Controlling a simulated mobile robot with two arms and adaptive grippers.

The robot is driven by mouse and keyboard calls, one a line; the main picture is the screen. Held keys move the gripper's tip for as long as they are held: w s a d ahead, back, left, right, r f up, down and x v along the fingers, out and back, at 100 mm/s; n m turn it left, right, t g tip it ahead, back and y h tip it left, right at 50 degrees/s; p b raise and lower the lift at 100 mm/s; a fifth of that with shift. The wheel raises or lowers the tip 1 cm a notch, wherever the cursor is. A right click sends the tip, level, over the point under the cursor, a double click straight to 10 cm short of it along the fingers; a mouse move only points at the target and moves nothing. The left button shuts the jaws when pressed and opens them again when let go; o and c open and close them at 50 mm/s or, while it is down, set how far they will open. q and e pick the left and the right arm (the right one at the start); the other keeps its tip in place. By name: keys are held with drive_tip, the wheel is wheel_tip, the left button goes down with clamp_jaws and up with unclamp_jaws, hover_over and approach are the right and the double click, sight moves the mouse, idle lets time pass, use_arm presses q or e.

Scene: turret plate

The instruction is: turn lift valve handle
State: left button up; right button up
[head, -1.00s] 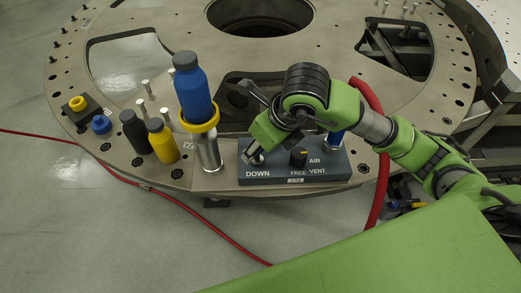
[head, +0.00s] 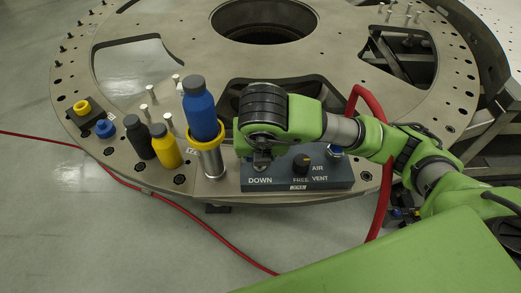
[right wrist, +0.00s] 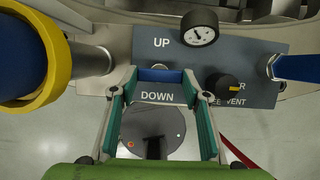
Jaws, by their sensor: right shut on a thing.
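The grey valve panel (head: 330,180) stands at the front edge of the turret plate (head: 330,62), lettered DOWN, FREE, AIR and VENT. In the right wrist view the panel (right wrist: 180,58) also shows UP, above DOWN. The blue lift valve handle (right wrist: 160,75) lies crosswise between UP and DOWN. My right gripper (right wrist: 160,82) has its fingers on both ends of this handle and is shut on it. In the head view my right gripper (head: 262,163) points down over the panel's left part, and my wrist hides the handle and UP. My left gripper is out of view.
A blue bottle (head: 200,115) in a yellow ring on a metal post stands just left of the panel. A black knob (head: 301,163) and a second blue handle (head: 335,152) are to the right. A gauge (right wrist: 199,28) sits above. A red hose (head: 386,190) runs behind my arm.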

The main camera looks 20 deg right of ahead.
idle(0.3)
drive_tip(key=o, duration=1.1)
drive_tip(key=shift+r, duration=0.45)
drive_tip(key=v, duration=1.1)
drive_tip(key=shift+s+a, duration=0.1)
drive_tip(key=shift+s, duration=0.15)
